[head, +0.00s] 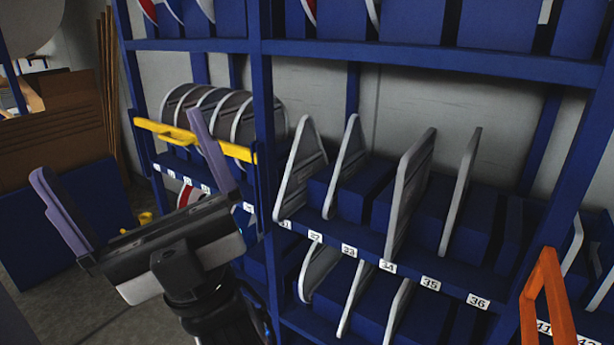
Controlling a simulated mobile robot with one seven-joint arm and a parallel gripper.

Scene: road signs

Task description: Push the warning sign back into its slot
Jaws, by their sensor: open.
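Grey-backed signs stand on edge in slots between blue dividers on the middle shelf (340,232). A triangular one (301,172), which has a warning sign's shape, stands at the shelf's left end by the blue post, its lower corner near the front edge. A grey sign (408,190) at slot 34 reaches forward to the shelf's front lip, further out than its neighbours. Sign faces are turned away, so I cannot tell which is out of its slot. My gripper (118,145) is open and empty, left of these signs, its purple fingers spread wide.
A yellow bar (172,130) crosses the left bay in front of round signs (222,112), close behind my gripper. An orange part (545,300) stands at lower right. Blue posts (265,150) divide the rack. Brown boards (50,130) lean at far left.

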